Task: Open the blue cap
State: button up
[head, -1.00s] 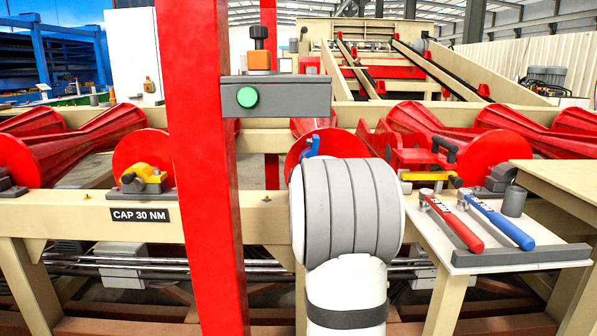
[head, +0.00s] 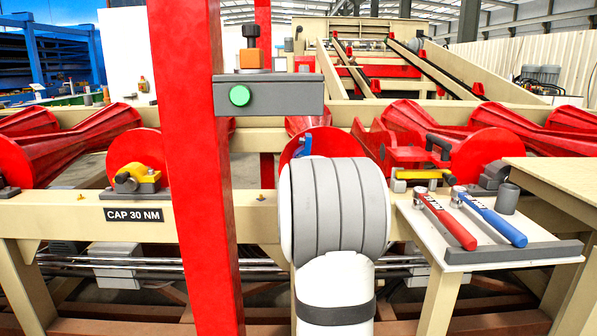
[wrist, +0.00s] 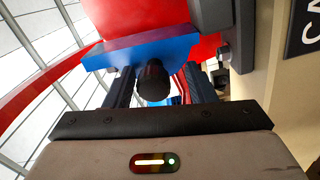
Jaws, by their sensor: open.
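The blue cap (wrist: 145,48) shows in the wrist view as a blue block in front of a red surface, just past my fingertips. A dark round knob (wrist: 153,82) shows at its near side, between the two fingers. My gripper (wrist: 156,84) is open, with a finger on either side of the knob. I cannot tell whether the fingers touch it. In the head view a small blue part (head: 304,146) shows above my arm, against a red roller end. My arm hides most of it and my gripper there.
A red post (head: 195,170) stands left of my arm, with a grey box and green button (head: 240,96) on it. A side tray (head: 428,220) at right holds a red-handled wrench (head: 447,220) and a blue-handled wrench (head: 492,217). A yellow-capped bearing (head: 138,177) sits at left.

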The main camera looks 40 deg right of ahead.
jog(key=shift+s+r, duration=0.1)
jog(key=v, duration=0.7)
jog(key=shift+s+a+p, duration=0.25)
jog(key=shift+p, duration=0.15)
